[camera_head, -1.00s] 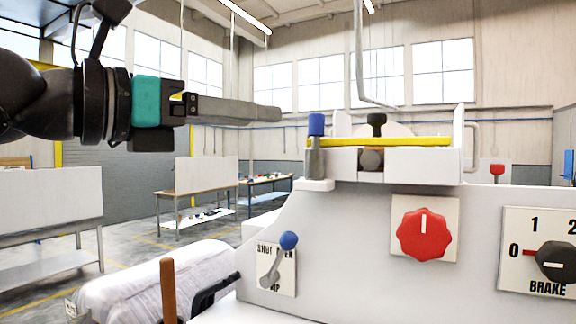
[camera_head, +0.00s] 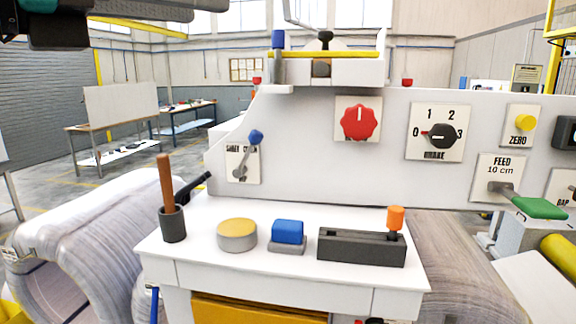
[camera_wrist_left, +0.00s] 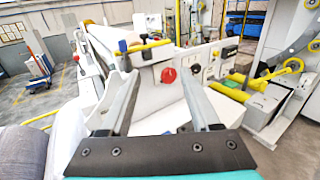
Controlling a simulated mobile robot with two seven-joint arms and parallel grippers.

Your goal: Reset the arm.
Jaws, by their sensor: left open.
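My left gripper (camera_head: 205,5) shows only in part at the top left edge of the head view, its grey fingers pointing right. In the left wrist view its two fingers (camera_wrist_left: 160,68) stand apart, with nothing held between them. They point toward the white machine panel with the red knob (camera_wrist_left: 168,75). In the head view the same red knob (camera_head: 360,119) sits on the white machine (camera_head: 300,140), below and to the right of the gripper. My right gripper is in neither view.
A white shelf (camera_head: 200,262) carries a grey cup with a brown stick (camera_head: 172,222), a yellow-topped round button (camera_head: 237,234), a blue block switch (camera_head: 287,234) and an orange-knobbed slider (camera_head: 362,246). Wrapped coils (camera_head: 80,240) lie at left. Open floor (camera_head: 70,170) is behind.

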